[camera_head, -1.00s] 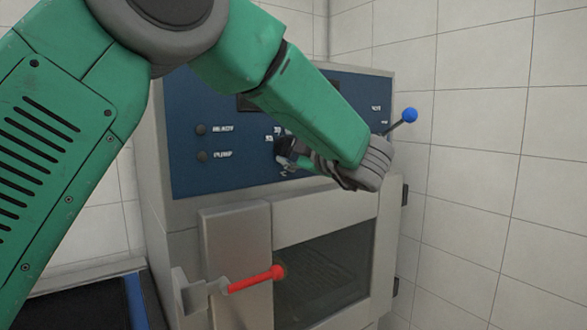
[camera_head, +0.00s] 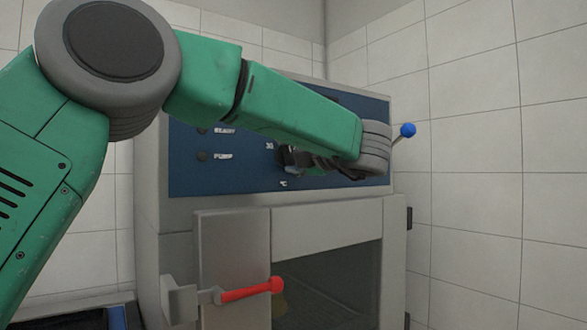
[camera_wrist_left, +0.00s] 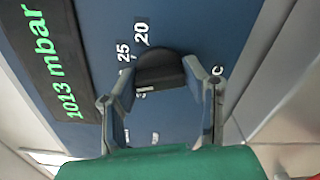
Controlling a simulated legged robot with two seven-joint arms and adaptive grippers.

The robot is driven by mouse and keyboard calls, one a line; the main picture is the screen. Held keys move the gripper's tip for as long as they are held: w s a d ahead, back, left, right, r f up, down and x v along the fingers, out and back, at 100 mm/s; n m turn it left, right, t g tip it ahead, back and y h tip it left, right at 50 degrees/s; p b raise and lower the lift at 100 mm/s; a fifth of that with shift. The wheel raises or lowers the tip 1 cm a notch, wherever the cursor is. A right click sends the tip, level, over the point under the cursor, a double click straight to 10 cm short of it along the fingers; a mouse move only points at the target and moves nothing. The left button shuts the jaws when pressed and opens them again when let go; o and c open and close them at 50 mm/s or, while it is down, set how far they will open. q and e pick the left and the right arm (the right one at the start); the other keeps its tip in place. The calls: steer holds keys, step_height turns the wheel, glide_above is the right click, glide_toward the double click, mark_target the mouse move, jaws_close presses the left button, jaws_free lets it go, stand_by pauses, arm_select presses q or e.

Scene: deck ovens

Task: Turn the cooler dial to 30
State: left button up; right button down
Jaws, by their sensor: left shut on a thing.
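The black cooler dial (camera_wrist_left: 161,71) sits on the blue control panel (camera_wrist_left: 98,18) in the left wrist view. Printed numbers 25 and 20 show beside it, and a partly covered number starting with 3 shows at its lower left edge. My left gripper (camera_wrist_left: 160,76) is shut on the dial, with one finger on each side. In the head view my left gripper (camera_head: 296,160) is at the panel, and the dial is mostly hidden by it. I cannot tell exactly which number the dial points to. My right gripper is in neither view.
A green display (camera_wrist_left: 66,70) reads 1013 mbar. Below the panel is the oven door (camera_head: 235,265) with a red handle (camera_head: 250,290). A blue-knobbed lever (camera_head: 407,130) sticks out right of my left wrist. A tiled wall (camera_head: 480,200) stands at the right.

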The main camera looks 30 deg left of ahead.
arm_select(q)
steer(key=shift+a+r+n, duration=0.1)
steer(key=shift+n, duration=0.2)
steer(key=o, duration=1.1)
steer(key=shift+c, duration=0.2)
steer(key=shift+o, duration=0.4)
steer(key=shift+w+a+f, duration=0.15)
steer(key=shift+a+f, duration=0.05)
steer(key=shift+a, duration=0.05)
steer(key=v, duration=1.2)
steer(key=shift+f, duration=0.15)
